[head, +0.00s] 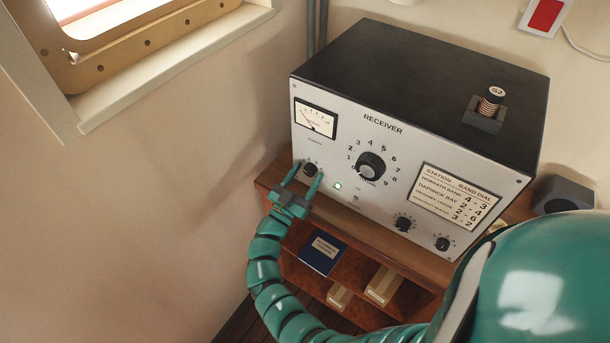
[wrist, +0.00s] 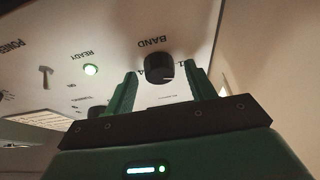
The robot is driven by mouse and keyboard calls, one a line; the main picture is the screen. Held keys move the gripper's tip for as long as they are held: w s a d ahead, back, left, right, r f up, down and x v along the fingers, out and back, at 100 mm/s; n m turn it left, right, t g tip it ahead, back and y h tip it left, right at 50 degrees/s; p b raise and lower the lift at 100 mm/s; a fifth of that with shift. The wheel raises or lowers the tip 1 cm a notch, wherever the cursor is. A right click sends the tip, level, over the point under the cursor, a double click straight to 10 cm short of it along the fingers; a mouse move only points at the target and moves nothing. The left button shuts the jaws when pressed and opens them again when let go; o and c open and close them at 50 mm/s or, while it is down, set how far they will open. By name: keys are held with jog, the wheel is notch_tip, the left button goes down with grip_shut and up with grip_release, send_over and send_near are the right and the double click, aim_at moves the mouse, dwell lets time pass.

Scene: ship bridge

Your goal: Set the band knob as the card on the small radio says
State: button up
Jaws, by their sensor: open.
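The receiver (head: 460,145) is a large box with a dark top and a pale front. Its band knob (head: 310,168) is small and black, low on the left of the front. It also shows in the wrist view (wrist: 159,68), beside the word BAND; its pointer setting is too dim to read. My gripper (head: 304,174) is open, with one finger on each side of the knob; contact is unclear. It also shows in the wrist view (wrist: 161,75). A station card (head: 456,196) on the receiver lists band and dial numbers. I see no card on the small dark box (head: 564,195), partly hidden at right.
The large numbered dial (head: 370,166), a lit green lamp (head: 337,186) and two lower knobs share the front. A coil marked S2 (head: 491,98) stands in a socket on top. A blue book (head: 323,252) and boxes lie on the shelf below. My arm blocks the lower right.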

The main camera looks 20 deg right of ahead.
jog(key=c, duration=1)
jog(key=shift+o, duration=0.2)
jog(key=shift+f+m+b, duration=0.1)
jog(key=shift+m+b, duration=0.3)
jog(key=shift+b, duration=0.15)
jog(key=shift+f+m+g+h+b, duration=0.15)
jog(key=shift+m+g+h+b, duration=0.3)
jog(key=shift+m+b, duration=0.45)
jog(key=m+g+b, duration=0.1)
jog(key=m+b, duration=0.2)
jog(key=shift+w+g+h+b, duration=0.1)
jog(key=shift+g+h+b, duration=0.25)
jog(key=shift+b, duration=0.05)
jog(key=m+g+b, duration=0.2)
jog(key=m+b, duration=0.2)
jog(key=shift+a, duration=0.1)
jog(key=shift+r+m+g+b, duration=0.15)
jog(key=shift+m+g+b, duration=0.15)
jog(key=shift+m+b, duration=0.4)
jog(key=shift+r+m+g+b, duration=0.15)
jog(key=shift+m+g+b, duration=0.15)
jog(key=shift+m+b, duration=0.4)
